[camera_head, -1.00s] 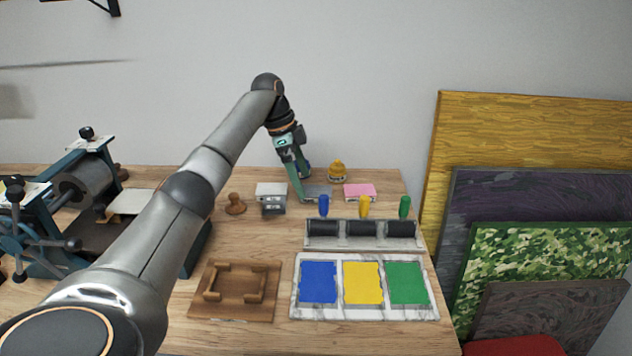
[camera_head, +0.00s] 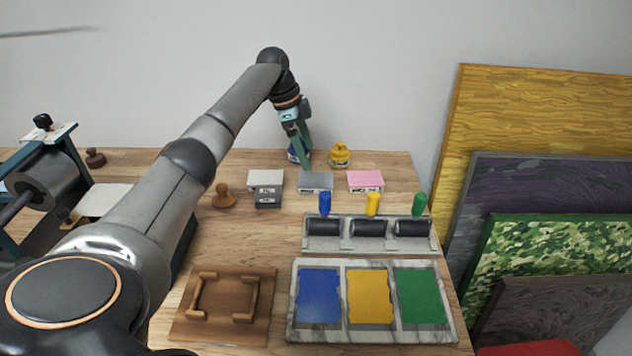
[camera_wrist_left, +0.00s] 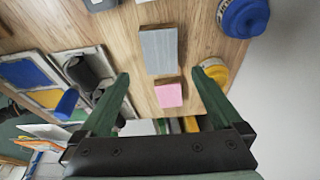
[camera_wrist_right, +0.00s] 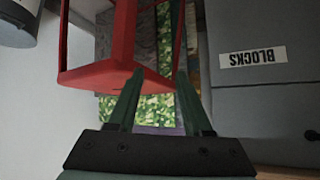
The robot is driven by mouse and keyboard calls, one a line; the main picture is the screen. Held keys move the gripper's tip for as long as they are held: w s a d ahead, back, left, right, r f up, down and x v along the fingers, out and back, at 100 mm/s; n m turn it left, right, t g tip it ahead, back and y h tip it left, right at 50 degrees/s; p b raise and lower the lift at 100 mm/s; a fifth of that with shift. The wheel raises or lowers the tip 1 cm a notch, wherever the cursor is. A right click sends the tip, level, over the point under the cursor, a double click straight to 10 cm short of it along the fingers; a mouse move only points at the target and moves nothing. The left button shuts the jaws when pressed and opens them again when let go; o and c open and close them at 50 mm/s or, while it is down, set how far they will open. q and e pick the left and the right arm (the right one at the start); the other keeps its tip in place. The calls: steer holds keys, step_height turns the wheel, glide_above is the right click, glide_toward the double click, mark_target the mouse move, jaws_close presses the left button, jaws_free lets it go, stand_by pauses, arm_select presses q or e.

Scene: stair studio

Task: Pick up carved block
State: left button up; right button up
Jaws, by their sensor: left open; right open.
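Several flat blocks lie near the back of the wooden table: a grey block (camera_head: 316,180), a pink one (camera_head: 365,179), a whitish one (camera_head: 265,177) and a dark grey one (camera_head: 268,197) in front of it. I cannot tell which is the carved block. My left gripper (camera_head: 306,164) is open and empty, by the grey block's far edge in the head view. In the left wrist view the grey block (camera_wrist_left: 159,50) lies ahead, between the line of the fingers, and the pink block (camera_wrist_left: 168,95) shows between them. My right gripper (camera_wrist_right: 158,78) is open and empty, away from the table blocks.
A blue jar (camera_head: 297,155) and a yellow jar (camera_head: 339,154) stand behind the blocks. Rollers (camera_head: 367,228), a marble ink tray (camera_head: 372,340), a wooden frame (camera_head: 222,305) and a brown stamp (camera_head: 223,198) are nearer. A red frame (camera_wrist_right: 118,45) is by my right gripper.

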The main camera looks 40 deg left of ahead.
mark_target(315, 179)
arm_select(q)
steer(key=x, duration=0.3)
steer(key=shift+f, duration=0.1)
steer(key=shift+x, duration=2.65)
steer(key=shift+a+f, duration=0.2)
steer(key=shift+f, duration=0.05)
steer(key=shift+c, duration=0.2)
steer(key=c, duration=1.3)
steer(key=shift+r, duration=0.1)
